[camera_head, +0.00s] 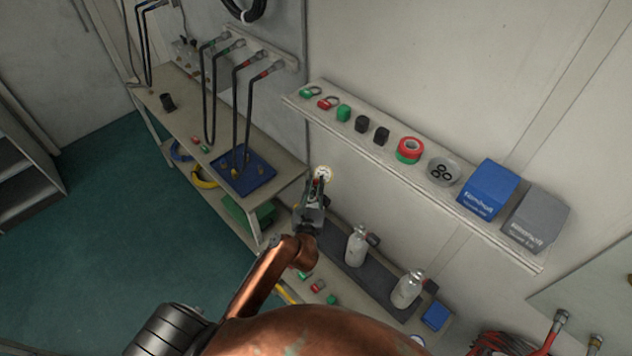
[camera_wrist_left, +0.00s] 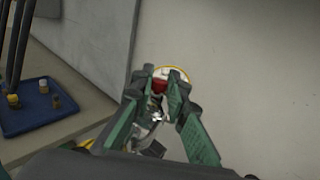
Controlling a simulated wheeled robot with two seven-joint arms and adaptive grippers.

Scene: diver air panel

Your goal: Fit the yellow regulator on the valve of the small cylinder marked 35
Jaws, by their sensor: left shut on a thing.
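My left gripper (camera_head: 317,190) is shut on the yellow regulator, whose round white gauge (camera_head: 323,173) stands out beyond the fingertips. In the left wrist view the green-padded fingers (camera_wrist_left: 168,98) close around it, and its yellow-rimmed gauge (camera_wrist_left: 178,73) and a red part show between and behind them. The fingers hide most of its body. Two small pale cylinders stand upright on the dark lower bench: one nearer the gripper (camera_head: 356,246) and one further right (camera_head: 407,290). I cannot read a number on either. The gripper is up and left of both, apart from them. My right gripper is not in view.
A wall shelf (camera_head: 400,178) with caps, tape rolls, a blue box (camera_head: 488,190) and a grey box (camera_head: 535,219) juts out above the cylinders. A blue tray (camera_head: 246,176) lies on the bench at the left, under hanging black hoses. A blue block (camera_head: 435,316) lies right of the cylinders.

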